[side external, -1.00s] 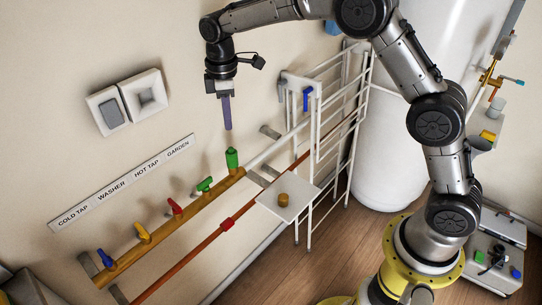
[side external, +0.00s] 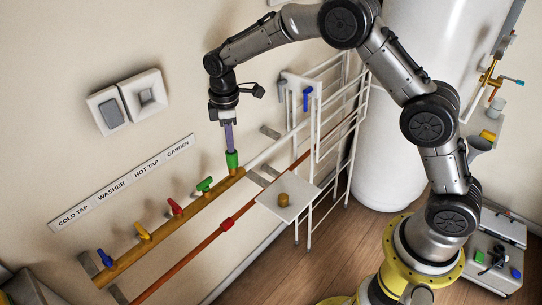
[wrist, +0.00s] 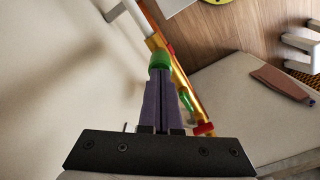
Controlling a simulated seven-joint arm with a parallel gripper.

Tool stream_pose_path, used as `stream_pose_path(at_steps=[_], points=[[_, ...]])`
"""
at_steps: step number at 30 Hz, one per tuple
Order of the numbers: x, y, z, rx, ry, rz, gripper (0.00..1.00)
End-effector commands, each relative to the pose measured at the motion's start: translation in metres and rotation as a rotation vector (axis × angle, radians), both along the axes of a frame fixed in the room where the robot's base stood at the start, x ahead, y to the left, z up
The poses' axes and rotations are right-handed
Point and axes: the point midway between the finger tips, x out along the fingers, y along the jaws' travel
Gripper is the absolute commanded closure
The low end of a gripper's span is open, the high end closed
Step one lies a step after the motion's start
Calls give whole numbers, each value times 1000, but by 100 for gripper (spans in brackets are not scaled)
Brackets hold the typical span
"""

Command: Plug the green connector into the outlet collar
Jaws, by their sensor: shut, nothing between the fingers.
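A green cylindrical piece (side external: 232,160), which looks like the green connector, stands upright at the upper right end of the brass pipe (side external: 190,210). It also shows in the wrist view (wrist: 160,59), just beyond the fingertips. I cannot make out a separate outlet collar; any joint under the green piece is too small to tell. My gripper (side external: 231,151) points down with its long purple fingers closed together and nothing between them. The fingertips are at the top of the green piece, touching or almost touching it. In the wrist view my gripper (wrist: 161,80) partly covers its lower edge.
Blue (side external: 105,258), yellow (side external: 142,232), red (side external: 175,207) and green (side external: 204,185) taps line the brass pipe. A white rack (side external: 330,140) and a small shelf with a brass knob (side external: 284,200) stand to the right. A red-brown pipe (side external: 190,257) runs below.

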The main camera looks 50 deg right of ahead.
Motion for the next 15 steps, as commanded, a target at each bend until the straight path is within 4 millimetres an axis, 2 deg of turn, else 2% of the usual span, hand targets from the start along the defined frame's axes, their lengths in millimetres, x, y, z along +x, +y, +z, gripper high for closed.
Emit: stream_pose_path(at_steps=[15], points=[[0, 0, -4, 0, 1, 0, 100]])
